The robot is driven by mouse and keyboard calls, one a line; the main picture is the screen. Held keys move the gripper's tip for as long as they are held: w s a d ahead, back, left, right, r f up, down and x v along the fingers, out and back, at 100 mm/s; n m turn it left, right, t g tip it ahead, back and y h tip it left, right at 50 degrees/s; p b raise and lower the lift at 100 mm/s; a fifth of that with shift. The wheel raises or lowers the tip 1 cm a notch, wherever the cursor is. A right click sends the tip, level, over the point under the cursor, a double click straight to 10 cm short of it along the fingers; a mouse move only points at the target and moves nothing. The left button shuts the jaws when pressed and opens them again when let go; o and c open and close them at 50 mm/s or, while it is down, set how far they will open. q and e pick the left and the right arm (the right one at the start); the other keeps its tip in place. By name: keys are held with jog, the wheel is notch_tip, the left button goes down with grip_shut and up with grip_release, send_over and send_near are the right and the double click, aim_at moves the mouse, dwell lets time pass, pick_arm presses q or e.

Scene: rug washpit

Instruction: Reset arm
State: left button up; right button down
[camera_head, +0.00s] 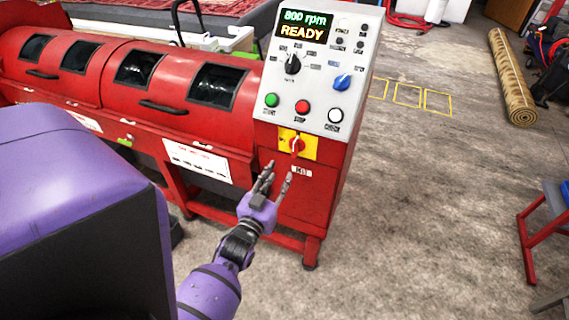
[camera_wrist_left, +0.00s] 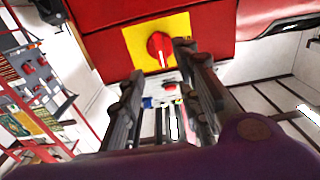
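My left gripper (camera_head: 277,177) is in front of the red machine's end cabinet, just below the red rotary switch (camera_head: 297,145) on its yellow plate. Its two fingers are apart with nothing between them. In the left wrist view, the gripper (camera_wrist_left: 160,62) is open and the red switch (camera_wrist_left: 160,48) shows beyond the fingertips; a gap seems to separate them. The switch handle looks roughly upright in the head view. My right gripper is not in view.
The red machine (camera_head: 215,138) has a control panel (camera_head: 318,70) reading "800 rpm READY". A rolled rug (camera_head: 512,80) lies at the far right. A blue-topped red stand (camera_head: 553,195) is at the right edge. The grey floor (camera_head: 420,180) between is clear.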

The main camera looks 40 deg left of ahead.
pick_arm(q)
jog(key=shift+s+d, duration=0.2)
jog(key=shift+s, duration=0.5)
